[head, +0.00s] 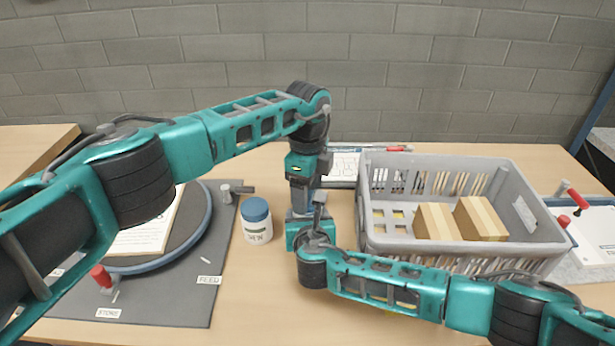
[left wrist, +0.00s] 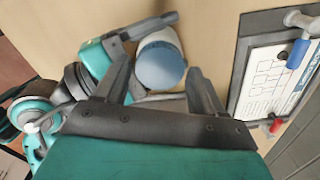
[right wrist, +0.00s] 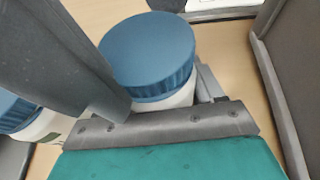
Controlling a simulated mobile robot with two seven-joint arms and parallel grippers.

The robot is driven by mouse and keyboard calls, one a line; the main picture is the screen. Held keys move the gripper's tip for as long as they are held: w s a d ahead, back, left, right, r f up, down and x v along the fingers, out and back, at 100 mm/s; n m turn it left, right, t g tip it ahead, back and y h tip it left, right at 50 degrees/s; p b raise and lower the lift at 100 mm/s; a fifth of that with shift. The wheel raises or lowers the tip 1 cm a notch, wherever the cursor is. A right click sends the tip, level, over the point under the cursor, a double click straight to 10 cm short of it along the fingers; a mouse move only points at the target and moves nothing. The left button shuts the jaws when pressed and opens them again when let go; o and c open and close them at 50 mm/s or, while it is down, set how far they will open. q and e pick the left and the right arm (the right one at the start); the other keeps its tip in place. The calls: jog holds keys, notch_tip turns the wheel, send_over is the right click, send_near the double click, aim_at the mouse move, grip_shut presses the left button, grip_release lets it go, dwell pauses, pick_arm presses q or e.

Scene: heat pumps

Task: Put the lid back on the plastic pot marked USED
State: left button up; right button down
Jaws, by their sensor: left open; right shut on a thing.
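A white pot with a ribbed blue lid (right wrist: 150,50) is between the fingers of my right gripper (right wrist: 150,85), which is shut on it. The lid sits on top and looks level. The left wrist view shows this blue lid (left wrist: 160,66) between the tips of my left gripper (left wrist: 156,72), whose fingers are open around it. In the head view my left gripper (head: 302,200) points down and hides this pot. A second white pot with a blue lid (head: 256,222) stands just left, upright and closed; its edge shows in the right wrist view (right wrist: 22,120). I cannot read USED on either pot.
A grey crate (head: 480,248) with cardboard boxes (head: 436,221) stands close on the right. A dark mat (head: 190,305) with a round rim (head: 208,225) and red-handled valve (head: 103,278) lies left. A framed diagram board (head: 343,168) lies behind the grippers. Bare table shows in front.

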pick_arm(q)
jog(key=shift+f, duration=0.2)
jog(key=c, duration=0.9)
jog(key=m, duration=1.9)
jog(key=shift+m, duration=0.3)
